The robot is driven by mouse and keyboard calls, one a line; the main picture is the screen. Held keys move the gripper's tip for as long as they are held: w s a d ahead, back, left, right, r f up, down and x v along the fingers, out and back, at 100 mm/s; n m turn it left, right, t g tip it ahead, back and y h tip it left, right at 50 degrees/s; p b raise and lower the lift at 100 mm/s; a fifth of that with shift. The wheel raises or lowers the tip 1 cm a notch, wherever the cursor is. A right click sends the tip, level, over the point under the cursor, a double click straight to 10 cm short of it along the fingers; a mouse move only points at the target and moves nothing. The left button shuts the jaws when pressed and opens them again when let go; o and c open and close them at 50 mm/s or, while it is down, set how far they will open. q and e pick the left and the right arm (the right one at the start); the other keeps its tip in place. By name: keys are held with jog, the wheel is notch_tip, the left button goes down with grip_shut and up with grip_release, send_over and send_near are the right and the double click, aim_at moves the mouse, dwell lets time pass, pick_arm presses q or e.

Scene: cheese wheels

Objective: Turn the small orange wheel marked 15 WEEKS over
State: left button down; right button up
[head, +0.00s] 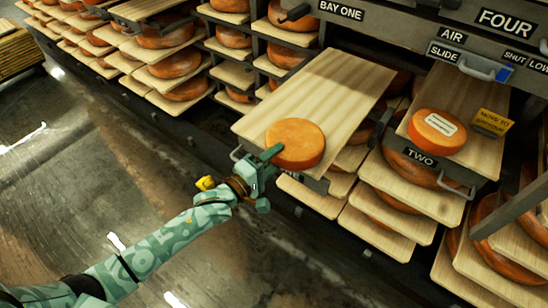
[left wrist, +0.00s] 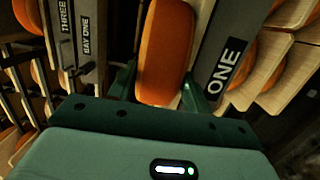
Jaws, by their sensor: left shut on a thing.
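A small orange wheel (head: 297,143) lies flat at the front end of a pulled-out board, its plain top facing up; no 15 WEEKS mark is readable on it. My left gripper (head: 268,162) reaches it from the front left and is shut on its edge. In the left wrist view the wheel (left wrist: 165,50) sits between the two green fingers of my left gripper (left wrist: 160,90). Another orange wheel (head: 424,142) with a white label, too small to read, lies on the board marked TWO. My right gripper is not in view.
The pulled-out wooden board (head: 335,85) is bare behind the wheel. A yellow card (head: 491,122) lies beside the labelled wheel. Racks with several larger wheels stand behind and below. A dark beam (head: 512,205) juts in at right. Open floor (head: 90,170) lies at left.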

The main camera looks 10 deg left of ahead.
pick_arm(q)
jog(key=c, duration=0.6)
grip_release()
jog(key=shift+r, duration=0.15)
jog(key=shift+o, duration=0.2)
jog(key=shift+s+f, duration=0.1)
jog(key=shift+f, duration=0.2)
jog(key=shift+s+a+r, duration=0.15)
jog(key=shift+s+a, duration=0.15)
jog(key=shift+s, duration=0.1)
jog(key=p+v, duration=0.4)
jog(key=v, duration=1.1)
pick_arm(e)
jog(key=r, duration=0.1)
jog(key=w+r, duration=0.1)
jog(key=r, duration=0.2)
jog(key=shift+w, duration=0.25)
pick_arm(q)
jog(key=shift+s, duration=0.1)
